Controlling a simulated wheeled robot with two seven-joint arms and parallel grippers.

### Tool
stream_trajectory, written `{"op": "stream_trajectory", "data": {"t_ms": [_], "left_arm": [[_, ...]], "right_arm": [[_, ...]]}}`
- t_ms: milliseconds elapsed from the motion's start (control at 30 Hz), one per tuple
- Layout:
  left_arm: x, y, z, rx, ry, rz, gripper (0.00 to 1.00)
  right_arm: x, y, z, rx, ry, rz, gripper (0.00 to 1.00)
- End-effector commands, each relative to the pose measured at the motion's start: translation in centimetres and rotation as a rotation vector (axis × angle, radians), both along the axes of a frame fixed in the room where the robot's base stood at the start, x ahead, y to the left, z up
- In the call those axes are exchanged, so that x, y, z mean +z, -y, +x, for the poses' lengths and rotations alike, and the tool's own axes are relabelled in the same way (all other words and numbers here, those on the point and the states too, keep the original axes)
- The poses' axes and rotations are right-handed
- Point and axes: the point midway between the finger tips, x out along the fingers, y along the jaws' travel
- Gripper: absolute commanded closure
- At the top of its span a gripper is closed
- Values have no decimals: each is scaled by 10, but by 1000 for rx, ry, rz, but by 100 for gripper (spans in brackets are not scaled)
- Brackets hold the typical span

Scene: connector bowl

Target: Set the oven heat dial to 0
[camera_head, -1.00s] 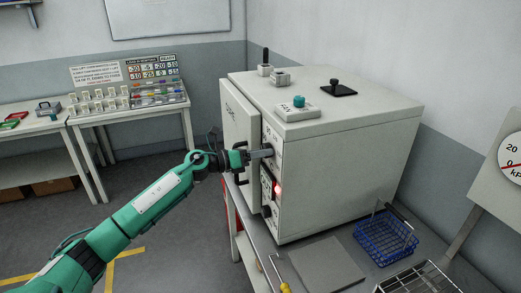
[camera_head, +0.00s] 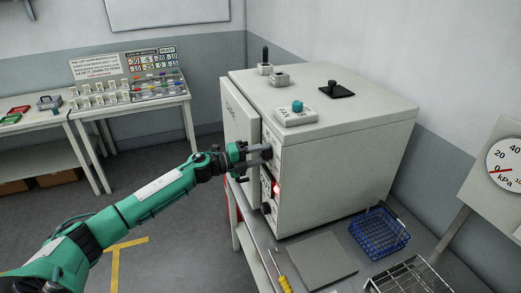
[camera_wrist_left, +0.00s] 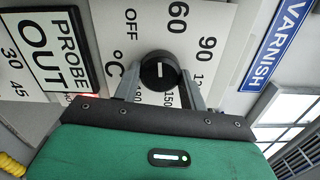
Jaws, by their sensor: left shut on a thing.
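The oven (camera_head: 345,165) is a large pale grey cabinet on a bench, with its controls on the narrow face at its left. In the left wrist view the heat dial (camera_wrist_left: 160,72) is a round black knob with a short white mark. Its printed scale shows OFF, 60, 90, 150, 180 and °C. I cannot tell which number the mark points to. My left gripper (camera_head: 267,149) is at the upper part of the control face. In the wrist view its grey fingers (camera_wrist_left: 160,80) are shut on the dial from both sides. My right gripper is not in view.
A PROBE OUT label (camera_wrist_left: 48,50) and VARNISH label (camera_wrist_left: 279,45) flank the dial scale. The open oven door (camera_head: 239,125) stands close behind my gripper. A red light (camera_head: 276,189) glows below it. A blue basket (camera_head: 379,233) and screwdriver (camera_head: 280,274) lie on the bench.

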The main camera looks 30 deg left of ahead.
Motion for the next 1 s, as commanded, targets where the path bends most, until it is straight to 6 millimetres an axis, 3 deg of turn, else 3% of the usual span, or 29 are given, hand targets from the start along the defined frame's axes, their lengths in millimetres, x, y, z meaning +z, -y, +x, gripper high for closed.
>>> {"op": "stream_trajectory", "data": {"t_ms": [400,1000], "left_arm": [[5,-2,1,4,-229,-259,80],[3,-2,1,3,-353,-399,80]], "right_arm": [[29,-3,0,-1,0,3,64],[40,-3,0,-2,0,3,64]]}}
